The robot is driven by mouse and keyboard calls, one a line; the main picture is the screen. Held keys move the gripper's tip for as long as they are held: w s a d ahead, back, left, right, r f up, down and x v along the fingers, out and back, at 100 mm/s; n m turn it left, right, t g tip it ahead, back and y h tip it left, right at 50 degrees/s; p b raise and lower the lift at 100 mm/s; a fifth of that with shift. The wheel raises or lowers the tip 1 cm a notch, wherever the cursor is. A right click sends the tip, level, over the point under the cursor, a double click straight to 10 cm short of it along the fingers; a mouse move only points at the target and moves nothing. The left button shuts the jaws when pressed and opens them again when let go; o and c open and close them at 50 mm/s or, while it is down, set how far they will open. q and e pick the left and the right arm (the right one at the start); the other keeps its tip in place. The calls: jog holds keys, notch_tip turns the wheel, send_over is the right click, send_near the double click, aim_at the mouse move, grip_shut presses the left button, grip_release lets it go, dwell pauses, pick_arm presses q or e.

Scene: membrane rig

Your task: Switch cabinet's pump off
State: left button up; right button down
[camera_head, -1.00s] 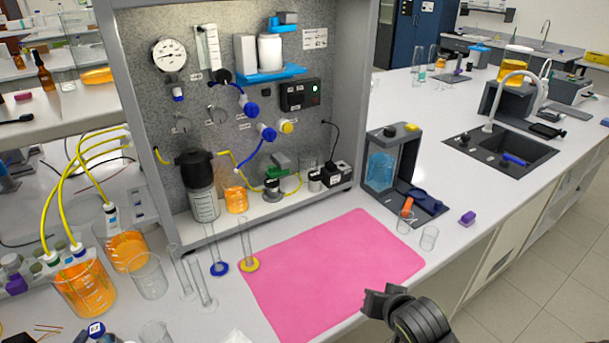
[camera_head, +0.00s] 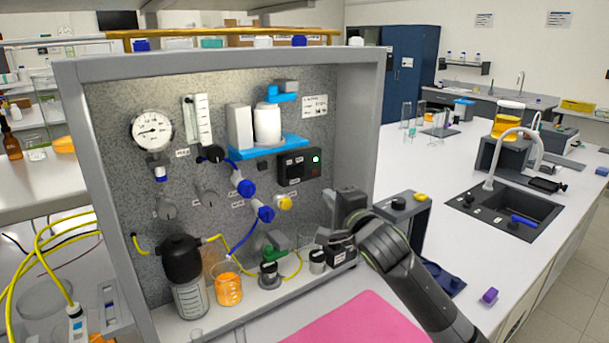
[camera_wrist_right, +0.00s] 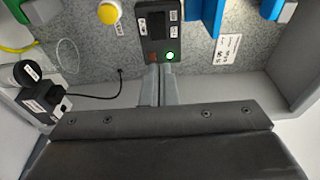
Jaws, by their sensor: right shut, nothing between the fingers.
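The cabinet (camera_head: 365,90) has a grey speckled back panel. A small black labelled unit with a cable (camera_wrist_right: 42,100) stands lower in the cabinet. My right gripper (camera_head: 345,205) is shut and empty, in front of the cabinet's right side. Its closed fingertips (camera_wrist_right: 160,72) point towards the box's edge beside the green light; I cannot tell whether they touch. My left gripper is out of view.
A yellow knob (camera_head: 284,203) and blue fittings (camera_head: 243,183) stick out near the box. A blue shelf (camera_head: 268,147) with white containers is above it. A capped bottle (camera_head: 183,270) and an orange beaker (camera_head: 228,289) stand below. A pink mat (camera_head: 350,325) lies in front.

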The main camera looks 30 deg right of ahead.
aim_at(305, 168)
jog(key=w+p, duration=0.1)
jog(key=w, duration=0.3)
jog(key=w+p, duration=0.2)
jog(key=w, duration=0.3)
jog(key=w+p, duration=0.1)
jog(key=w, duration=0.3)
jog(key=shift+w+d+f+p, duration=0.1)
jog(key=shift+w+d+p, duration=0.05)
jog(key=shift+d+p, duration=0.15)
jog(key=shift+w, duration=0.1)
jog(key=shift+w+d, duration=0.2)
jog(key=shift+d+r, duration=0.2)
jog(key=shift+r, duration=0.1)
jog(key=shift+w+d, duration=0.1)
